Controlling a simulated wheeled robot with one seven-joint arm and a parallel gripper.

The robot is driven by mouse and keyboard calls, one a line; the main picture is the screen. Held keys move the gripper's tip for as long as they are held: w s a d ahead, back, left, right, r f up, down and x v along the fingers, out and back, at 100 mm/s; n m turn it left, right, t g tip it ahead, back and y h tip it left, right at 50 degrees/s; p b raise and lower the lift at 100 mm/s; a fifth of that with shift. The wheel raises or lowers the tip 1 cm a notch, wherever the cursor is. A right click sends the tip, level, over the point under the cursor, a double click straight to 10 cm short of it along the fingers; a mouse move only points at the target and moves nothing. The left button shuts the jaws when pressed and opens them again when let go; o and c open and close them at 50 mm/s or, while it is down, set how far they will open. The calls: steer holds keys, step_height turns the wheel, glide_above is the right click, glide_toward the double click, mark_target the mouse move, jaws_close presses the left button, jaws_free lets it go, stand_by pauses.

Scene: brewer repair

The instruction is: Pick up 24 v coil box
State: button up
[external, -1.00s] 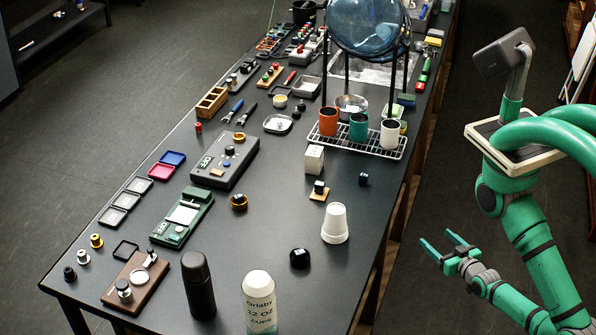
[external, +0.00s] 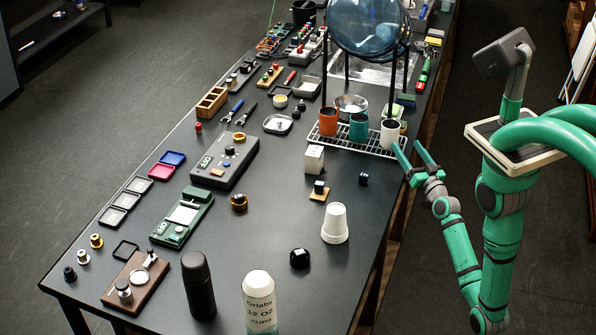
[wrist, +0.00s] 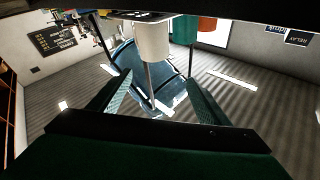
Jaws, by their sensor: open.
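No label reading 24 V coil shows clearly, so I cannot be sure which item is the coil box. A small white box (external: 314,158) stands on the table just in front of the wire cup rack. A small dark cube (external: 363,179) and a black cube on a tan plate (external: 319,189) sit nearby. My gripper (external: 408,152) is open and empty at the table's right edge, beside the rack and right of these items. In the wrist view my gripper (wrist: 155,98) shows two spread fingers with nothing between them; no coil box is recognisable there.
The wire rack (external: 345,141) holds an orange, a teal and a white cup (external: 390,134), the white one closest to my gripper. It also shows in the wrist view (wrist: 152,41). An upturned white cup (external: 335,224) and a black knob (external: 300,259) stand nearer. Table around the dark cube is clear.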

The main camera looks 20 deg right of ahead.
steer(key=w+a+r+n+y, duration=0.3)
steer(key=w+a+r+y, duration=0.35)
steer(key=w+r, duration=0.45)
steer(key=n+g+y, duration=0.4)
steer(key=n+g, duration=0.6)
steer(key=g, duration=0.2)
glide_toward(322, 154)
steer(key=shift+x, duration=0.9)
steer(key=shift+a, duration=0.4)
steer(key=shift+x, duration=5.1)
steer(key=c, duration=1.3)
